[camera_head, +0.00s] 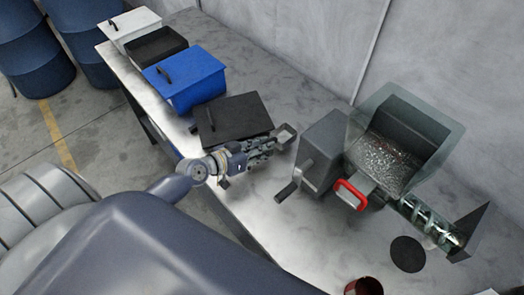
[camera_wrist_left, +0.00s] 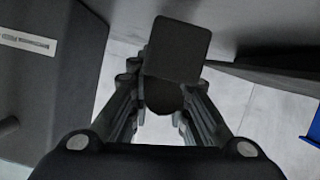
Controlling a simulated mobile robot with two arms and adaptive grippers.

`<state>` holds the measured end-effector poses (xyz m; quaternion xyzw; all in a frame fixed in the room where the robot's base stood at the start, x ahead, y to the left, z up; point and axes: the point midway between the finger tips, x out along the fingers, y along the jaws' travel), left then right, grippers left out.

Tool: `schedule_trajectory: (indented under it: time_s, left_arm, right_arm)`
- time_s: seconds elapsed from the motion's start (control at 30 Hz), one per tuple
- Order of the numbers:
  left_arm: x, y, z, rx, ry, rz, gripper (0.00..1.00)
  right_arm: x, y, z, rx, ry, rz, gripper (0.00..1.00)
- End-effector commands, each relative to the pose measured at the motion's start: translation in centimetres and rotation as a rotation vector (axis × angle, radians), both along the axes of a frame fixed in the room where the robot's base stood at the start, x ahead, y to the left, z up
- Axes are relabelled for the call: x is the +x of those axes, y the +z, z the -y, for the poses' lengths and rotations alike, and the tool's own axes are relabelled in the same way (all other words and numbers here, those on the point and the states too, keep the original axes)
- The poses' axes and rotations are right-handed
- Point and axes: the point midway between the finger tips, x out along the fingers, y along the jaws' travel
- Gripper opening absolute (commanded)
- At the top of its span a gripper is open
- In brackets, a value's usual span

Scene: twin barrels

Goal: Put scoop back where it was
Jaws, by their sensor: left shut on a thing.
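My left gripper (camera_head: 268,146) reaches in over the grey table and is shut on the scoop (camera_head: 285,136), a small grey piece with a square end at the fingertips. In the left wrist view the fingers (camera_wrist_left: 165,105) close around a dark rounded part, with the scoop's dark square face (camera_wrist_left: 178,50) beyond them. Most of the grip is hidden by the fingers. The gripper is between a black lidded container (camera_head: 228,118) and a grey machine box (camera_head: 321,148). My right gripper is not in view.
A hopper of shiny bits (camera_head: 390,160), a red handle (camera_head: 349,194) and a clear auger tube (camera_head: 430,222) stand right. A crank handle (camera_head: 287,189) juts out.

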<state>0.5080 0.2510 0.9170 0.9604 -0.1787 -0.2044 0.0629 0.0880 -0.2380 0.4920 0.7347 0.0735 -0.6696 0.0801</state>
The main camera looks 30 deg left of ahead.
Motion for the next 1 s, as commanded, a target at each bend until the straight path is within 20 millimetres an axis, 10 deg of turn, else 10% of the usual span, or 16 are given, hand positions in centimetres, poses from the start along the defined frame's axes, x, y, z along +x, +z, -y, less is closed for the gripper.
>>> schedule_trajectory:
  time_s: [0.6, 0.7, 1.0]
  left_arm:
    - [0.0, -2.9, -0.1, 0.002, 0.001, 0.0, 0.0]
    - [-0.1, -2.7, -0.1, 0.002, 0.001, -0.001, 0.38]
    - [-0.1, -2.7, -0.1, 0.002, 0.001, -0.001, 0.38]
  right_arm:
    - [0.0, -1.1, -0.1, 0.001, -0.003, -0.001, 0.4]
    - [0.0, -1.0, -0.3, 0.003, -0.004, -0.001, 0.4]
    - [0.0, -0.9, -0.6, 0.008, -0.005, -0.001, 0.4]
